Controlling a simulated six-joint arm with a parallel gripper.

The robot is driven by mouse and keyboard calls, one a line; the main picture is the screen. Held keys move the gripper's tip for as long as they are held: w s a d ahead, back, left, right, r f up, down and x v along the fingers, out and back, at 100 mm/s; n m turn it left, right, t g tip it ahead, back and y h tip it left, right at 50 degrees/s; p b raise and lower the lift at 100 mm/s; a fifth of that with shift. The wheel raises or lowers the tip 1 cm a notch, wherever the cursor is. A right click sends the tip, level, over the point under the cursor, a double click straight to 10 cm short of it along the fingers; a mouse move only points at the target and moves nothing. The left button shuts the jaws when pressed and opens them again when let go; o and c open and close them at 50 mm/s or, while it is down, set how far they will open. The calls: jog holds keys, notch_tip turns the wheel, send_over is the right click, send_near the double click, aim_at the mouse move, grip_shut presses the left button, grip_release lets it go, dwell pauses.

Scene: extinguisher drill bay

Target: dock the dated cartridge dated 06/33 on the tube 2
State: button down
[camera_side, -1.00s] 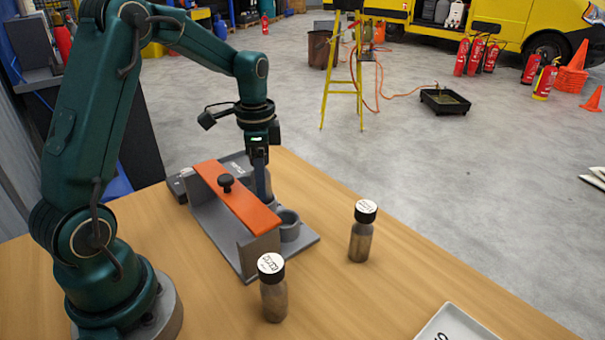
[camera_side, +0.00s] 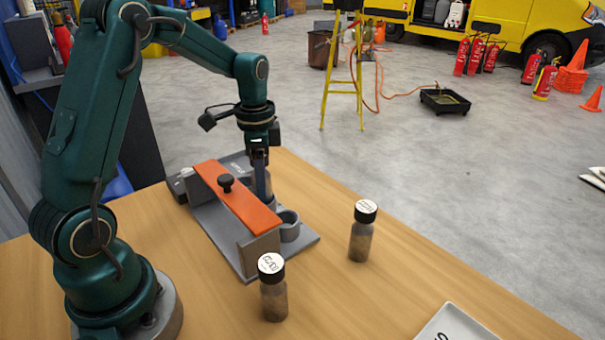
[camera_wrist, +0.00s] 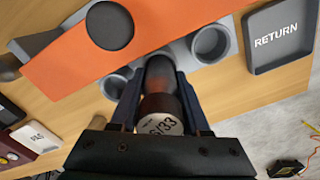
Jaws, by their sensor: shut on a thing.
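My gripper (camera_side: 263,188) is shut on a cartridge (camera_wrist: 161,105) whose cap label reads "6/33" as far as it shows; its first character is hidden. In the wrist view, the cartridge's far end points at the middle of the grey dock (camera_wrist: 175,50), between two open tubes, one on the right (camera_wrist: 210,43) and one on the left (camera_wrist: 116,83). The tube under the cartridge is hidden, so I cannot tell whether it is seated. In the side view, the gripper is behind the orange bar (camera_side: 235,196), beyond the near tube (camera_side: 288,226).
Two black-capped bottles, one front (camera_side: 272,290) and one right (camera_side: 362,232), stand on the table. A grey RETURN tray (camera_wrist: 280,40) lies beside the dock. A white tray (camera_side: 450,328) sits at the front edge.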

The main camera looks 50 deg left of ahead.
jog(key=shift+f, duration=0.6)
jog(key=shift+r, duration=0.2)
jog(key=shift+r, duration=0.35)
jog(key=shift+r, duration=0.3)
jog(key=shift+f, duration=0.85)
dwell(0.7)
jog(key=c, duration=0.7)
grip_release()
jog(key=shift+o, duration=0.2)
jog(key=shift+r, duration=0.15)
jog(key=shift+r, duration=5.4)
